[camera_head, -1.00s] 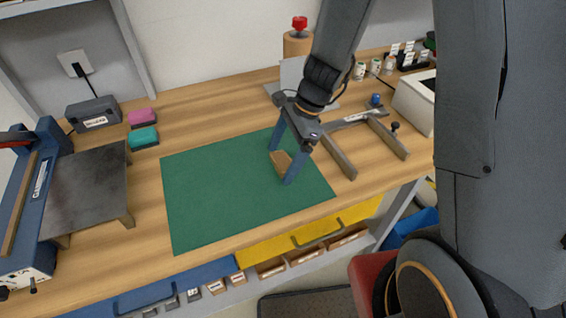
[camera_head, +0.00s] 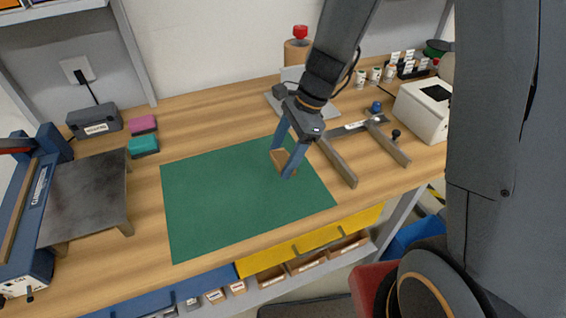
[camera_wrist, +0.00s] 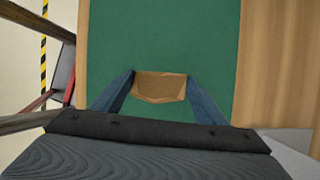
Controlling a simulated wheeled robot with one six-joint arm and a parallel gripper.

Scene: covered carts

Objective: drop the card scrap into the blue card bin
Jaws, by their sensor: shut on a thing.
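The card scrap (camera_head: 281,158) is a small brown piece held between the fingers of my gripper (camera_head: 284,163), over the right part of the green mat (camera_head: 220,205). In the wrist view the scrap (camera_wrist: 160,87) spans the gap between the two blue fingers of my gripper (camera_wrist: 160,84), with green mat behind it. My gripper is shut on it. A blue container (camera_head: 415,236) stands below the bench's right end, partly hidden by my arm. I cannot tell for sure that it is the card bin.
A red container (camera_head: 370,284) stands in front of the blue one. A white box (camera_head: 420,112) stands at the bench's right end. A dark metal plate stand (camera_head: 85,190) is at left.

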